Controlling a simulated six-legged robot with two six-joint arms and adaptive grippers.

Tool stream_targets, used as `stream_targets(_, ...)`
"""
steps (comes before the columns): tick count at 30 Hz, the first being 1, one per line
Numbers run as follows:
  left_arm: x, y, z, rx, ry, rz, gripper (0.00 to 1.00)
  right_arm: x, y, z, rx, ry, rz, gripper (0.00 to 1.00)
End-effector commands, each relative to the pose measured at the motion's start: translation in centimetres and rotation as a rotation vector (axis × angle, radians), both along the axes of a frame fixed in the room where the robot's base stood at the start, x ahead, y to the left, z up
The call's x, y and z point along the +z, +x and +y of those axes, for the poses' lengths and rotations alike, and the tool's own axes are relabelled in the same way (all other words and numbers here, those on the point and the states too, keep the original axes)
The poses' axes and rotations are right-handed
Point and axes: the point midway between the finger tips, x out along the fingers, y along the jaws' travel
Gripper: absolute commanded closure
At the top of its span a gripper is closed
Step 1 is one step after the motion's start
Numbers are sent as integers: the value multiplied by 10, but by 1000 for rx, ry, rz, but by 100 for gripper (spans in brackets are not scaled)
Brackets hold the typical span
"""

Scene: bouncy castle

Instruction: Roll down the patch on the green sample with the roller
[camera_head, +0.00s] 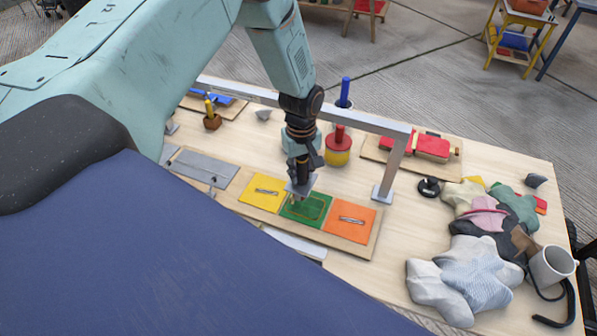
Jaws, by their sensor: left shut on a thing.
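The green sample (321,219) lies flat on a wooden board (368,245), between a yellow sample (262,198) and an orange sample (352,230). A patch (307,208) shows as a green rectangle with a paler outline on the green sample. My left gripper (301,180) points down over the back edge of the green sample. It is shut on a small greyish thing, likely the roller (299,188), mostly hidden by the fingers. I cannot tell whether the roller touches the patch. My right gripper is not in view.
A grey frame (391,170) crosses the table behind the samples. A red-and-yellow pot (338,152) stands behind my gripper. A red tool on a board (425,146) lies back right. Crumpled cloths (470,270) and a white mug (552,265) fill the right. Grey plates (203,168) lie left.

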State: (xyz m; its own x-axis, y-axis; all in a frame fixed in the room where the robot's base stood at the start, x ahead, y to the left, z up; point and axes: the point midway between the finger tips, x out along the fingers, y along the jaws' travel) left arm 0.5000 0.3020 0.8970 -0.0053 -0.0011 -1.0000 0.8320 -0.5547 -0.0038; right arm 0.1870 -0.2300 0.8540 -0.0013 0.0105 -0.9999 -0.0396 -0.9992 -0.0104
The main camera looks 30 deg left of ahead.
Motion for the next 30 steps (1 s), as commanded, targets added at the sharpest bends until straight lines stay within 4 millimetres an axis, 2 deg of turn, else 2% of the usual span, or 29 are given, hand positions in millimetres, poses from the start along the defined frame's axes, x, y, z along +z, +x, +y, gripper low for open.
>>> stream_targets(1, 8, 1, 0, -1, 1, -3, 100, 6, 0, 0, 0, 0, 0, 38)
stream_targets(18, 48, 4, -2, -13, 0, -5, 100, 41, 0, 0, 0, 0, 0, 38)
stream_targets(30, 51, 4, -2, -15, 0, -4, 100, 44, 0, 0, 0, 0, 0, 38)
